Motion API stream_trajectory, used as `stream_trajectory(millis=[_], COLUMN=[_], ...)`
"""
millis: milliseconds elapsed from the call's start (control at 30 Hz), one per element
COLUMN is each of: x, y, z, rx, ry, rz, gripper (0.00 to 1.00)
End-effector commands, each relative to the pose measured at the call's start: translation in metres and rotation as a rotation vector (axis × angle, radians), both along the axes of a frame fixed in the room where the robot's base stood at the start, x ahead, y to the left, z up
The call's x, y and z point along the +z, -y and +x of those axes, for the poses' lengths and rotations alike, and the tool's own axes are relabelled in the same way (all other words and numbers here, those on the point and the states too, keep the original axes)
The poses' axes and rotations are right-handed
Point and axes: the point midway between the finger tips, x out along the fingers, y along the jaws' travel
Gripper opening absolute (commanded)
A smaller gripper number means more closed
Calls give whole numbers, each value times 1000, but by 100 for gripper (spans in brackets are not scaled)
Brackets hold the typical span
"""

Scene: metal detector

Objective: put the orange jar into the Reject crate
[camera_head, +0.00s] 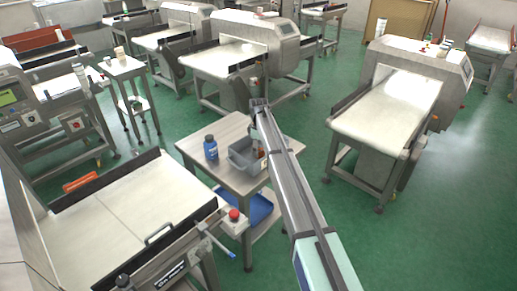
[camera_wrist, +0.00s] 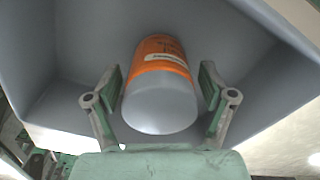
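The orange jar (camera_wrist: 160,60) has a grey lid that faces the wrist camera. In the wrist view it is between the two fingers of my gripper (camera_wrist: 161,85), inside the outline of a grey crate (camera_wrist: 75,40). The fingers are close on both sides of the jar; I cannot tell whether they touch it. In the head view the grey crate (camera_head: 238,160) stands on a small table, with a bit of orange jar (camera_head: 261,153) showing beside my arm, which hides much of the crate. No Reject label is readable. I cannot tell whether the jar rests on the crate floor.
A blue bottle (camera_head: 210,147) stands left of the crate on the small table (camera_head: 200,165). A blue bin (camera_head: 256,205) is on the shelf below. A conveyor (camera_head: 125,215) with a red button is at the front left, another (camera_head: 385,110) at right. Green floor lies between.

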Motion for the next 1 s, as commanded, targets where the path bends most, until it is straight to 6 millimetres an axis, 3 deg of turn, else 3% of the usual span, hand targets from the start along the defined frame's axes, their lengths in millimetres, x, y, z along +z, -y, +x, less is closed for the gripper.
stream_trajectory(millis=[367,1000], x=[7,111], y=[0,0], z=[0,1], rx=[0,0], ry=[1,1], rz=[0,0], gripper=[82,82])
